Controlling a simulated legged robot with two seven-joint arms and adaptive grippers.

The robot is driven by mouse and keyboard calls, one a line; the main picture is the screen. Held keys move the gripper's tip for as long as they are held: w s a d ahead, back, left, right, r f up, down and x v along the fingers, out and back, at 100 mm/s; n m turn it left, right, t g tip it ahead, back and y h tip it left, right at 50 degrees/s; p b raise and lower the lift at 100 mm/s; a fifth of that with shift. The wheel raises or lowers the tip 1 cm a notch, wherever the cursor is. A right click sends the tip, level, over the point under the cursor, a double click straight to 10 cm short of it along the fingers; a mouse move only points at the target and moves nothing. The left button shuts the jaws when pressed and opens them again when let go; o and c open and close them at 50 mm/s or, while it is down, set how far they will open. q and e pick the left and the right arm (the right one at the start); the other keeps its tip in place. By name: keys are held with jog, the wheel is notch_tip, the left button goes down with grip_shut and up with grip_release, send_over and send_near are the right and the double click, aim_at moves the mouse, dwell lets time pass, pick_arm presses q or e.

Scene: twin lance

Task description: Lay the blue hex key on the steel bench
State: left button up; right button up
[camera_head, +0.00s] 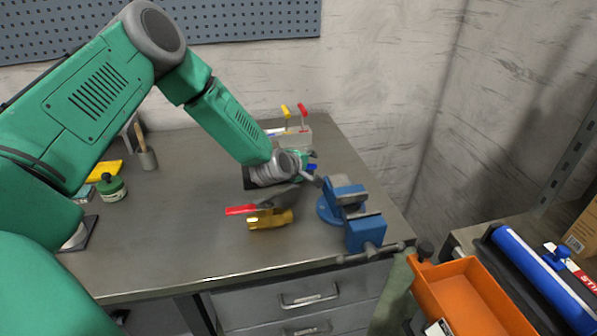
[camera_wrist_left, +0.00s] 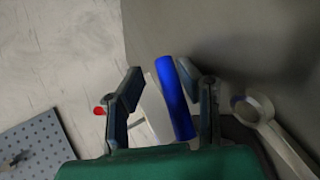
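The blue hex key shows as a blue handle (camera_head: 312,166) at the fingertips of my left gripper (camera_head: 307,168), above the far right part of the steel bench (camera_head: 165,245). In the left wrist view the blue handle (camera_wrist_left: 174,98) lies between the two fingers of my left gripper (camera_wrist_left: 163,85), closer to the right finger. A gap shows between the handle and the left finger, so the gripper looks open around it. The key's metal shaft is hidden. My right gripper is not in view.
A rack (camera_head: 297,136) with yellow and red handles stands behind my left gripper. A blue vise (camera_head: 345,208) is to its right. A red-handled tool (camera_head: 241,210) and a yellow object (camera_head: 270,219) lie in front. The bench's left middle is clear.

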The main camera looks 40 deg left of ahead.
pick_arm(q)
jog(key=shift+s+d+r, duration=0.1)
jog(key=shift+d+r, duration=0.1)
jog(key=shift+s+d+r+p, duration=0.4)
jog(key=shift+s+r+p, duration=0.15)
jog(key=shift+s+p, duration=0.1)
jog(key=shift+s+d+r+p, duration=0.35)
jog(key=shift+s+r+p, duration=0.15)
jog(key=shift+s+p, duration=0.1)
jog(key=p+v, duration=0.2)
jog(key=v, duration=0.1)
jog(key=shift+s+a, duration=0.35)
jog(key=shift+s, duration=0.1)
jog(key=shift+s+a+p, duration=0.2)
jog(key=shift+s+p, duration=0.1)
jog(key=shift+s, duration=0.1)
jog(key=shift+d+r, duration=0.15)
jog(key=shift+d, duration=0.25)
jog(key=shift+d+r, duration=0.1)
jog(key=shift+r, duration=0.2)
notch_tip(320, 180, up, 7)
jog(key=s+p, duration=0.2)
jog(key=p, duration=0.4)
jog(key=shift+s+a+f, duration=0.15)
jog(key=shift+s+a, duration=0.05)
jog(key=shift+s, duration=0.1)
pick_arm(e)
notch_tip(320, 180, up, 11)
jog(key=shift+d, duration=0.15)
